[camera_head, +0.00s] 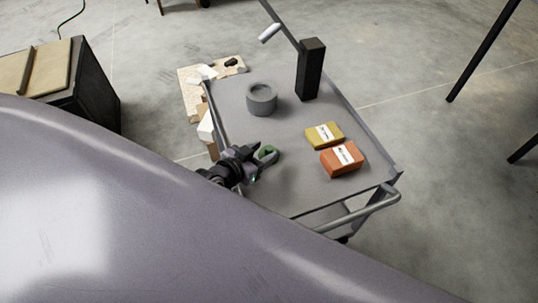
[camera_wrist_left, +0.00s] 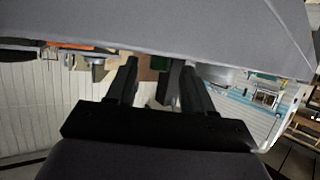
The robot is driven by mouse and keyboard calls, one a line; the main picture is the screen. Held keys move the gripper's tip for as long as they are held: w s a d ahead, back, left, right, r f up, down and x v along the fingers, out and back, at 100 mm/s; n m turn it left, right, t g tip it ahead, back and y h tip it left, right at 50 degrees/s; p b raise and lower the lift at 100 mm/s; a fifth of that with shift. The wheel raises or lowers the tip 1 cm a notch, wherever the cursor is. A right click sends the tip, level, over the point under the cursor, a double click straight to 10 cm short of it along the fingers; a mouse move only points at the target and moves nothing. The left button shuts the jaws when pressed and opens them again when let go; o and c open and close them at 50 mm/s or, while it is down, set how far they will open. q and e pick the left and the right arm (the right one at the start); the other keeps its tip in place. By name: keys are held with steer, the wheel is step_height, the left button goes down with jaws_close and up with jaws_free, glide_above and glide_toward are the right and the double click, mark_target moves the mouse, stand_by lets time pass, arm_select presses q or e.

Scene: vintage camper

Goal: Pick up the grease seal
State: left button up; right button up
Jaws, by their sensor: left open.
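A small green ring (camera_head: 267,153), which looks like the grease seal, is on the grey cart top near its left edge. My left gripper (camera_head: 257,165) is right beside it, with the fingers close to the ring; I cannot tell whether they touch it. In the left wrist view the two dark fingers (camera_wrist_left: 160,82) stand apart, and I cannot make out the ring clearly between them. A thick grey ring-shaped or cup-shaped thing (camera_head: 262,99) stands farther back on the cart. My right gripper is not in view.
The cart (camera_head: 225,120) also bears a tall black block (camera_head: 311,70), a yellow box (camera_head: 324,136) and an orange box (camera_head: 342,159). A handle rail (camera_head: 360,211) runs along its near end. A large smooth grey surface (camera_head: 150,220) fills the foreground.

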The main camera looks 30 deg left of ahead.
arm_select(q)
steer(key=shift+x, duration=0.95)
jaws_close()
steer(key=shift+r, duration=0.1)
